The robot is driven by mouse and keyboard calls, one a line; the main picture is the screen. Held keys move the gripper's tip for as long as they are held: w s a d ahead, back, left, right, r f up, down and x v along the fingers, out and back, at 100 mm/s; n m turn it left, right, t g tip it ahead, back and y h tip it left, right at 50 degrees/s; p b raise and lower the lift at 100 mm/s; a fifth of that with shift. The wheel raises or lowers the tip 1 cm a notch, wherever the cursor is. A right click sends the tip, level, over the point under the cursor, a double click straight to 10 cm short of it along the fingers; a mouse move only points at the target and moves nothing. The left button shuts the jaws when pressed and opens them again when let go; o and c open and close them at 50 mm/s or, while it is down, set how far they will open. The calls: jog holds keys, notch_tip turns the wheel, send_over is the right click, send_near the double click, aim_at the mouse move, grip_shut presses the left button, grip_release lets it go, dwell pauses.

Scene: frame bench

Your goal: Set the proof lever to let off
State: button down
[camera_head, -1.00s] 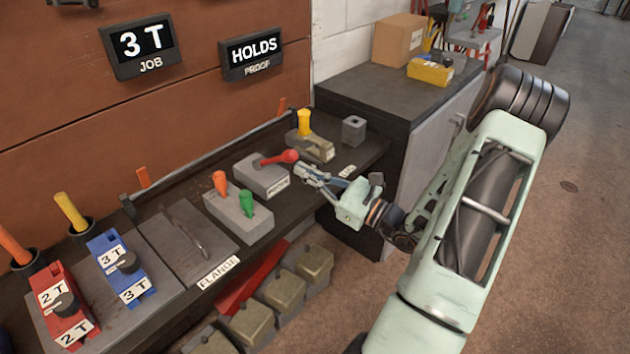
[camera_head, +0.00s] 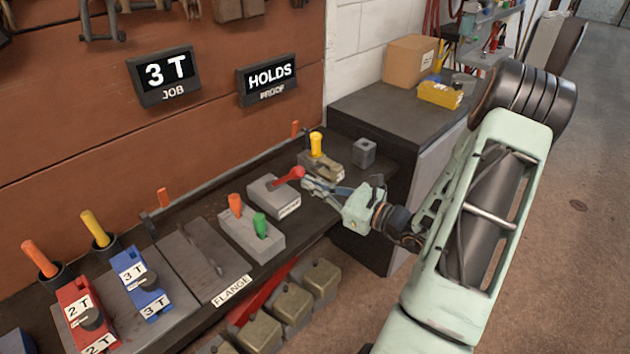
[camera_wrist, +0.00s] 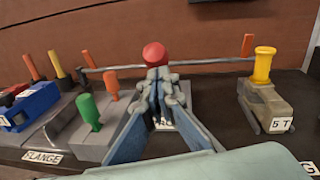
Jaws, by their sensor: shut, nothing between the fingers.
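The proof lever is a red arm with a ball knob (camera_head: 294,174) on a grey block (camera_head: 275,198) with a white label, too small to read. It leans toward the right. The PROOF display (camera_head: 267,78) reads HOLDS. My gripper (camera_head: 308,185) is shut and empty, with its fingertips right beside the red knob. In the wrist view the red knob (camera_wrist: 154,54) stands just beyond my closed fingertips (camera_wrist: 157,75), which hide most of the lever and block. I cannot tell whether they touch.
A block with orange and green levers (camera_head: 252,235) stands to the left, and a yellow-handled 5 T piece (camera_head: 318,160) to the right. The JOB display (camera_head: 164,75) reads 3 T. Red (camera_head: 85,315) and blue (camera_head: 140,283) pieces sit at the far left. A FLANGE plate (camera_head: 203,262) lies between.

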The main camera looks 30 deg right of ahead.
jog(key=w+r+g+p, duration=0.1)
jog(key=r+p, duration=0.1)
jog(key=p, duration=0.1)
jog(key=w+a+r+g+h+p, duration=0.1)
jog(key=w+r+p, duration=0.1)
jog(key=p, duration=0.1)
jog(key=w+r+g+h+p, duration=0.1)
jog(key=r+g+p, duration=0.1)
jog(key=shift+w+a+p, duration=0.3)
jog(key=shift+a+p, duration=0.1)
jog(key=w+a+r, duration=0.2)
jog(key=w, duration=0.3)
jog(key=shift+w+m+g+b, duration=0.3)
jog(key=shift+w+b, duration=0.05)
jog(key=shift+w+r, duration=0.1)
jog(key=shift+r, duration=0.05)
